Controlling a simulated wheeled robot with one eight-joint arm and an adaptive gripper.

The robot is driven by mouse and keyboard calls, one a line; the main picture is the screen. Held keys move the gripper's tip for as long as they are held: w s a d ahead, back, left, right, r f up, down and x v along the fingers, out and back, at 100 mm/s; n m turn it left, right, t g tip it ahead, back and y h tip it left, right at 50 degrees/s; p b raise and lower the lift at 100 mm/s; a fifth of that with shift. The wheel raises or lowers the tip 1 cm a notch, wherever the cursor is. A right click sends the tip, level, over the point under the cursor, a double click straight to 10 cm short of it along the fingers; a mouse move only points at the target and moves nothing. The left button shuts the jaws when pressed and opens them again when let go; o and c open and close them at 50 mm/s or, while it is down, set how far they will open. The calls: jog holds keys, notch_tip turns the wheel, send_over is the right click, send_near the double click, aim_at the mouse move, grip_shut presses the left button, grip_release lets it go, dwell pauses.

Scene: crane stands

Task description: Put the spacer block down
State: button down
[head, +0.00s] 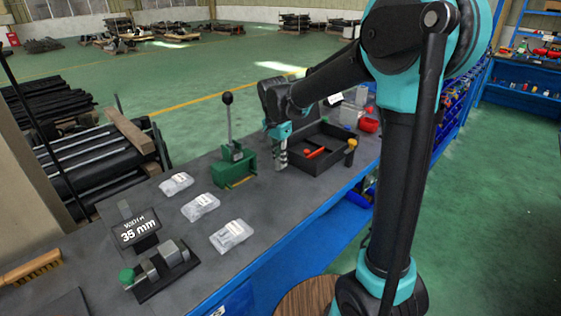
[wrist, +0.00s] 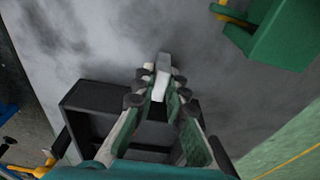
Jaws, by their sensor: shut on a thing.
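My gripper (head: 281,150) hangs over the workbench, between the green lever press and the black tray. In the wrist view the gripper (wrist: 160,97) has its fingers closed on a small pale grey spacer block (wrist: 163,62), which sticks out past the fingertips over the grey bench top. The block is small and partly hidden by the fingers. In the head view I cannot clearly tell it from the fingers, nor whether it touches the bench.
The black tray (head: 348,165) holds a red item. The green press (head: 228,172) has an upright lever. Several clear boxes (head: 200,206), a "35 mm" sign (head: 137,231) and a clamp-like fixture with a green knob (head: 163,271) stand nearer. A brush (head: 32,268) lies at left. Bare bench lies between them.

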jog(key=shift+f, duration=0.35)
jog(key=shift+f, duration=0.1)
jog(key=c, duration=1.6)
grip_release()
jog(key=shift+o, duration=0.2)
